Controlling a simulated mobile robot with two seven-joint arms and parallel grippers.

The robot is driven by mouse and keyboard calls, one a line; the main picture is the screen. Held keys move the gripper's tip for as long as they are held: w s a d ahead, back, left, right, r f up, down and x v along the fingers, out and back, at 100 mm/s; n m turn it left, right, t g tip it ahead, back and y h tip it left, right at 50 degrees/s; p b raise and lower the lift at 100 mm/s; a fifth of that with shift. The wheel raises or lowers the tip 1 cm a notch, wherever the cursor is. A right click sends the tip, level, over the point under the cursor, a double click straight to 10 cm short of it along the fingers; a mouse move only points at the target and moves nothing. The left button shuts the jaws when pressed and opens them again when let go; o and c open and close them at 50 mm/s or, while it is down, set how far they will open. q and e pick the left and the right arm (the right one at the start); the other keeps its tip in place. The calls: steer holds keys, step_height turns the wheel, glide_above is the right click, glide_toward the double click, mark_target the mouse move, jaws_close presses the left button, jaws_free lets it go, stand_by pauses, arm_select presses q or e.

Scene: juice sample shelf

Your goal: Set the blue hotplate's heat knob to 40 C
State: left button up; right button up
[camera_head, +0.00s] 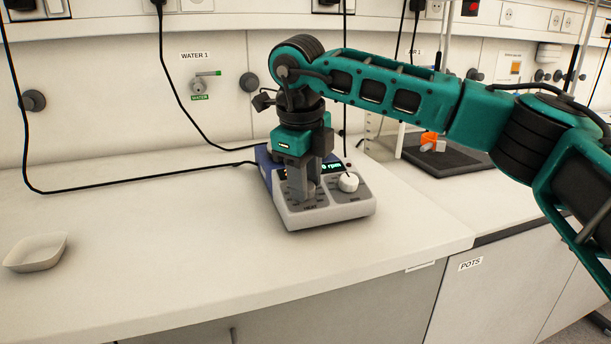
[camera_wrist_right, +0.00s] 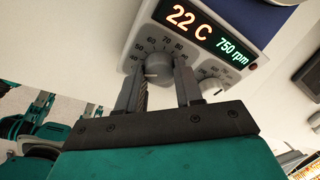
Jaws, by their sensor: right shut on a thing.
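The blue hotplate (camera_head: 350,207), with a light grey control panel, stands on the white bench. It also shows in the right wrist view (camera_wrist_right: 258,20), where its display reads 22 C in orange and 750 rpm in green. The grey heat knob (camera_wrist_right: 158,69) sits below the 22 C reading, with numbers such as 40 to 80 around it. My right gripper (camera_head: 301,192) points down over the panel's left side. In the wrist view its fingers (camera_wrist_right: 160,76) are shut on the heat knob, one on each side. The knob's pointer mark is not clear. My left gripper is not in view.
A white second knob (camera_head: 348,182) sits close to the right of my gripper. A white dish (camera_head: 37,252) stands at the bench's left. A dark mat (camera_head: 450,158) with an orange item lies at the back right. Black cables hang behind. The front bench is clear.

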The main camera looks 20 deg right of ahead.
steer(key=shift+m, duration=1.2)
steer(key=o, duration=1)
steer(key=shift+o, duration=0.2)
steer(key=shift+r, duration=0.1)
steer(key=p+v, duration=0.2)
steer(key=v, duration=1)
steer(key=shift+r, duration=0.4)
steer(key=shift+d, duration=0.1)
